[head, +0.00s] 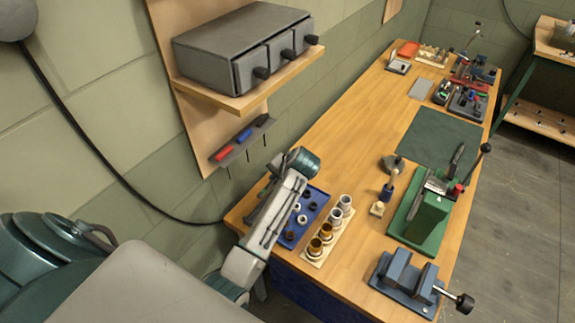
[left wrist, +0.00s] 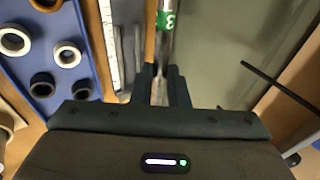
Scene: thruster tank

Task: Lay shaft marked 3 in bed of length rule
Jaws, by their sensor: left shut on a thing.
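The shaft (left wrist: 167,45), a slim metal rod with a green band marked 3, is between the fingers of my left gripper (left wrist: 160,80), which is shut on it in the left wrist view. It runs up out of the top of that view. The length rule (left wrist: 106,40), a pale strip with scale marks and a grey bar beside it, lies left of the shaft and roughly parallel to it. The shaft shows to the side of the rule; I cannot tell the height between them. In the head view my left arm hides the shaft and rule. My right gripper is not in view.
A blue tray (head: 315,193) of rings lies beside my left arm, with a wooden block (head: 313,262) of cups next to it. A green press (head: 428,217) and a blue vise (head: 400,283) stand farther right. A drawer unit (head: 240,48) hangs on a wall shelf above.

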